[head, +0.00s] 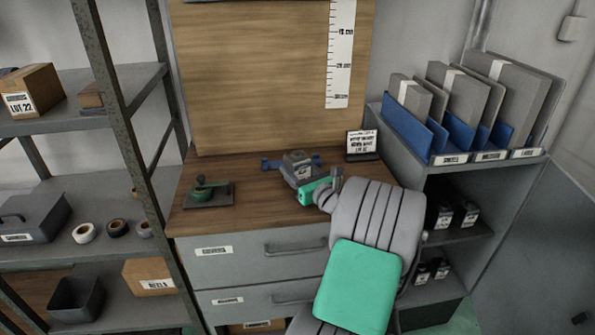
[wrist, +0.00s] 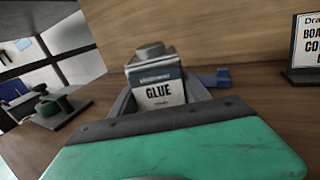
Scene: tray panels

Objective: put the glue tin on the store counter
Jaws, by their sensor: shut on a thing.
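The glue tin (wrist: 157,88) is a small pale box-like tin with a dark band, a GLUE label and a grey cap. In the wrist view it stands upright just ahead of my gripper (wrist: 165,103), with grey jaws at its sides. My gripper is shut on the tin; its jaw tips are partly hidden by the green housing. In the head view the tin (head: 298,158) is over the back of a wood-topped drawer unit (head: 240,170). I cannot tell whether its base touches the top. I cannot identify the store counter from these views.
Blue parts (head: 271,164) show beside the tin. A shelf rack (head: 125,100) stands left; a cabinet with blue file holders (head: 410,125) stands right. A wooden board rises behind.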

